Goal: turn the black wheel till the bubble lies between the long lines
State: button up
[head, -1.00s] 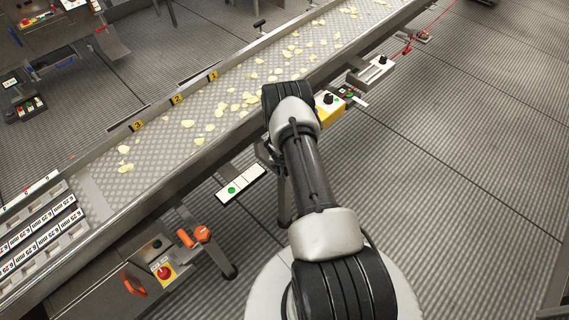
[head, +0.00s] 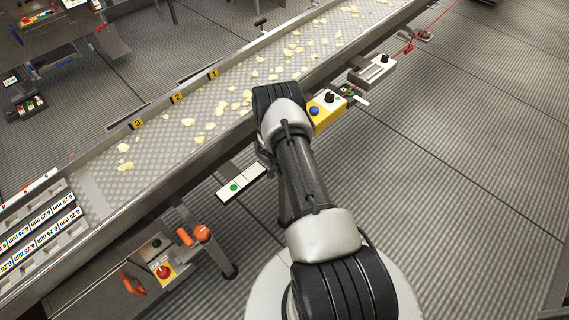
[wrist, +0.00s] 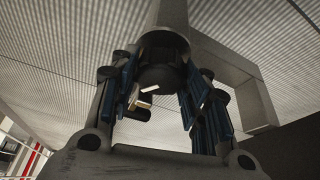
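The black wheel (wrist: 163,72) shows in the wrist view as a dark round body at the end of a grey post. My gripper (wrist: 163,82) has one blue-padded finger on each side of it. The fingers stand apart, and I cannot tell whether the pads touch the wheel. In the head view my arm hides the gripper and the wheel. A white strip (head: 252,175) with thin dark cross lines sits beside the conveyor, left of my arm. A round green spot (head: 234,188), seemingly the bubble, lies left of the strip's middle. Which lines are long is too small to tell.
The conveyor (head: 180,145) with pale chips runs diagonally behind my arm. A yellow box (head: 326,116) with a blue button and black knob is close to the right. An orange handle (head: 203,233) and a red stop button (head: 163,272) are lower left. The right floor is clear.

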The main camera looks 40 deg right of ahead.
jog(key=o, duration=0.4)
jog(key=v, duration=1.2)
jog(key=shift+r, duration=0.1)
